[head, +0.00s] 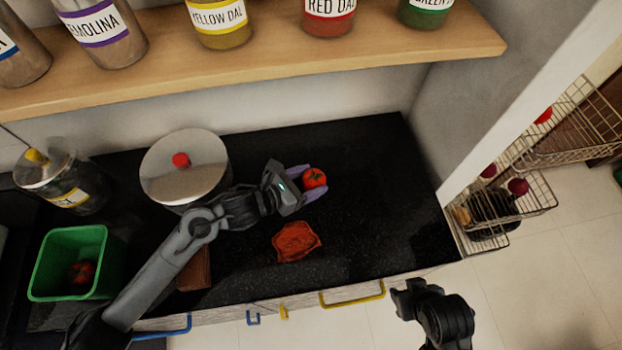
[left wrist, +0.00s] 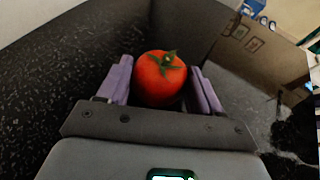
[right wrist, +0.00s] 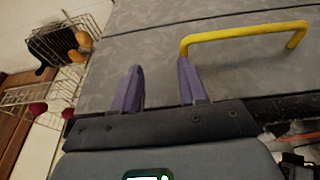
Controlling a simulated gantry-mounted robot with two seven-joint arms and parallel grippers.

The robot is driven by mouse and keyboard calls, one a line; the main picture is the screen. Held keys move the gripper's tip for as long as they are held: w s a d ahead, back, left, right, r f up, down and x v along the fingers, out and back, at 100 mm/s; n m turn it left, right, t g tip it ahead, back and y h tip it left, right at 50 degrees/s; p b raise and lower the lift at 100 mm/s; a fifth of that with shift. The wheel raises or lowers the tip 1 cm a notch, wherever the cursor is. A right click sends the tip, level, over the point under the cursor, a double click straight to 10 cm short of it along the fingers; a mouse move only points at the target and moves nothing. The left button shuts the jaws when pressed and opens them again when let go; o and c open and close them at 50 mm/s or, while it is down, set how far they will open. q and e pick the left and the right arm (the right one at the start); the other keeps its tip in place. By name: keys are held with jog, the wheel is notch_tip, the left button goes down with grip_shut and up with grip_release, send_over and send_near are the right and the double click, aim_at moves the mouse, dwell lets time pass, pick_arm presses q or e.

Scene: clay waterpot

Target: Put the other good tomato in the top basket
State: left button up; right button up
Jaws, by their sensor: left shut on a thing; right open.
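A red tomato (head: 315,178) with a green stem top is between the purple fingers of my left gripper (head: 308,185), over the black counter. The left wrist view shows the tomato (left wrist: 160,78) between both fingers (left wrist: 162,85), which are shut on it. My right gripper (head: 405,300) is in front of the counter, low at the right of the head view. In the right wrist view its fingers (right wrist: 157,90) are apart and empty. The wire basket rack stands at the right, with a top basket (head: 570,130) holding a red item and a lower basket (head: 515,195) holding dark red items.
A lidded pot (head: 185,165), a glass jar (head: 62,180) and a green bin (head: 70,245) with red contents stand left. A jar shelf (head: 260,55) overhangs. A yellow handle (right wrist: 245,35) is near my right gripper.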

aim_at(309, 179)
pick_arm(q)
notch_tip(309, 179, up, 9)
jog(key=p, duration=0.5)
jog(key=shift+f, duration=0.15)
jog(key=shift+r+p, duration=0.3)
jog(key=shift+r, duration=0.35)
